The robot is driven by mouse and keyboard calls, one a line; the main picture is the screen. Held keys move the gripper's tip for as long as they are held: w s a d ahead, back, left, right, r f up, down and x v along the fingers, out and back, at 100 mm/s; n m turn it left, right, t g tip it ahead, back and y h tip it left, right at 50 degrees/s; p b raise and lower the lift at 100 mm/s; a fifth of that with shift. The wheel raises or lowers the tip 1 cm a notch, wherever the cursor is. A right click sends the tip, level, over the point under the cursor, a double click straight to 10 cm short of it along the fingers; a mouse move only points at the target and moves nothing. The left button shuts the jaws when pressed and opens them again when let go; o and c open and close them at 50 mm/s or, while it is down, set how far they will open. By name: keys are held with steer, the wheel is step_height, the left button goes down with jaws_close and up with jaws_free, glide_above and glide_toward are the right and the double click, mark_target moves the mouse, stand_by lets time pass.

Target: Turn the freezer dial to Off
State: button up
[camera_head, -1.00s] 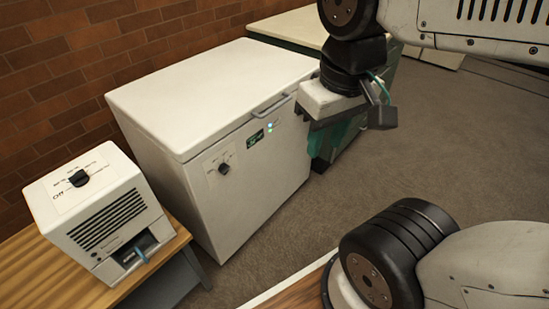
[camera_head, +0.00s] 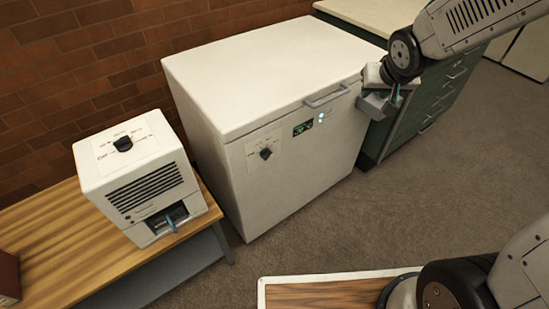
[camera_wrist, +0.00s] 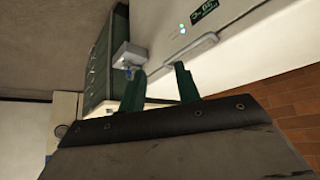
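The white chest freezer (camera_head: 285,185) stands against the brick wall in the head view. Its black dial (camera_head: 265,153) sits on a pale label plate on the left of the front face; the lettering there is too small to read. My gripper (camera_head: 378,106) is by the freezer's right front edge, well to the right of the dial, with nothing visible in it. In the wrist view, the two green fingers of my gripper (camera_wrist: 160,84) stand apart and empty, and the freezer front (camera_wrist: 245,45) lies beyond them. The dial is not visible there.
A white boxy unit (camera_head: 150,190) with its own top dial (camera_head: 123,143) stands on a wooden bench (camera_head: 60,235) to the left. The freezer's lid handle (camera_head: 327,95) sticks out. A green cabinet (camera_head: 430,108) stands right of the freezer.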

steer(key=w+a+f+t+y, duration=0.1)
steer(key=w+a+f+y, duration=0.15)
steer(key=w+f, duration=0.35)
steer(key=m+t+y, duration=0.2)
steer(key=y, duration=1)
glide_toward(270, 156)
steer(key=a, duration=0.1)
steer(key=x, duration=0.7)
steer(key=shift+w+a+f, duration=0.1)
steer(key=shift+w+a, duration=0.1)
steer(key=shift+w, duration=0.15)
steer(key=shift+g+h, duration=0.25)
steer(key=shift+g, duration=0.05)
jaws_close()
